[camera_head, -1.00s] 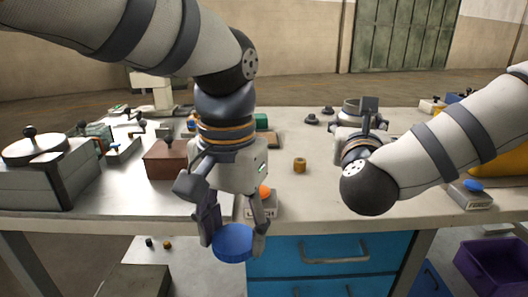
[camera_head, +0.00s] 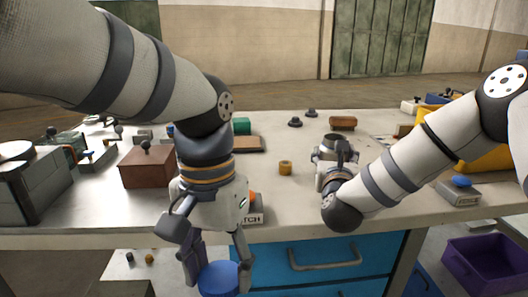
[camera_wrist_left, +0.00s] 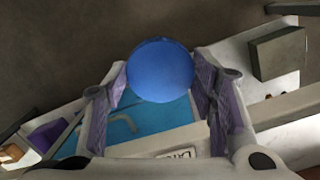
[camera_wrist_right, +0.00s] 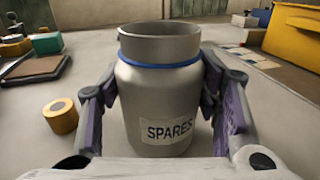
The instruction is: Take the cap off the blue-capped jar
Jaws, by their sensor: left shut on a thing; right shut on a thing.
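The jar is a grey metal can with a blue ring around its neck and a SPARES label; it fills the right wrist view (camera_wrist_right: 160,95) and stands upright with an open, uncapped mouth. In the head view the jar (camera_head: 333,140) is partly hidden by my right gripper (camera_head: 335,165), which is shut on its sides. I cannot tell whether its base touches the table. The round blue cap (camera_head: 218,279) is in my left gripper (camera_head: 216,272), shut on it in front of the table's front edge. The left wrist view shows the cap (camera_wrist_left: 160,70) between the fingers.
A yellow ring (camera_head: 285,168) stands on the table left of the jar. A brown block (camera_head: 342,123) lies behind the jar. A brown box (camera_head: 150,165) is at left, a blue-button box (camera_head: 460,188) at right. Blue drawers (camera_head: 320,260) are under the table; a purple crate (camera_head: 488,262) is at lower right.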

